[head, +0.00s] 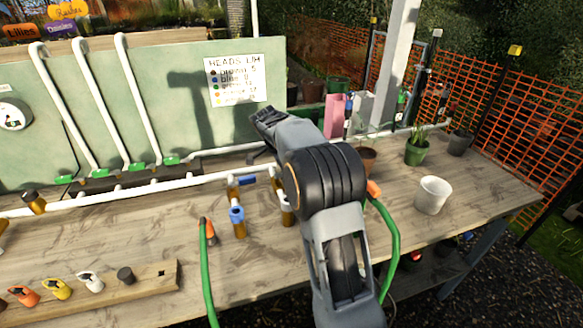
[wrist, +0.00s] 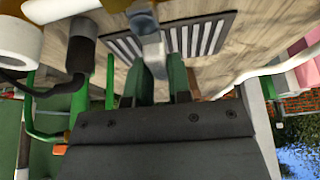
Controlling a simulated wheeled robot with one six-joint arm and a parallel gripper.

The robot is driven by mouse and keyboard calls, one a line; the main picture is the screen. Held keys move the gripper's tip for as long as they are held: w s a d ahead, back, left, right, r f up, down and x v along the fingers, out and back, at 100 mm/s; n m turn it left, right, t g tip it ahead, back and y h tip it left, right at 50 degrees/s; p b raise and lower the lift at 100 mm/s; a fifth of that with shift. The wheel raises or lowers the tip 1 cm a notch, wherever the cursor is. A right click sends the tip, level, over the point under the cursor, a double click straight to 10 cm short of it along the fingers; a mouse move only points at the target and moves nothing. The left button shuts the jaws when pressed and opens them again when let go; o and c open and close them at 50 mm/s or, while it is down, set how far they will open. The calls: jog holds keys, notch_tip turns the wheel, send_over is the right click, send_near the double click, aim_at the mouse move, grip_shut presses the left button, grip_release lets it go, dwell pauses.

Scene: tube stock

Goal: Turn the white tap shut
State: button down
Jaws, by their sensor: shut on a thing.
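In the wrist view my gripper (wrist: 161,80) has its two dark green fingers close together on a pale grey-white handle, which looks like the white tap (wrist: 148,38) in shade. The handle runs up from between the fingers, over a dark striped grille plate (wrist: 205,38). How far the tap is turned cannot be told. In the head view my arm hides the fingers and whatever they hold. My wrist there reaches over the back of the bench, near the white pipe.
The wooden bench (head: 150,225) has a blue-topped fitting (head: 237,216), green hoses (head: 207,270) and a white pot (head: 432,195). A board (head: 160,280) at the front left carries orange, yellow, white and black heads. White pipes (head: 137,95) and a green panel (head: 180,75) stand behind.

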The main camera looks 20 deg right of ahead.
jog(key=c, duration=1)
grip_release()
jog(key=shift+c, duration=0.2)
jog(key=s+p+v, duration=0.1)
jog(key=v, duration=1.2)
jog(key=shift+w+r+p, duration=0.3)
jog(key=shift+w+r, duration=0.15)
jog(key=shift+a, duration=0.1)
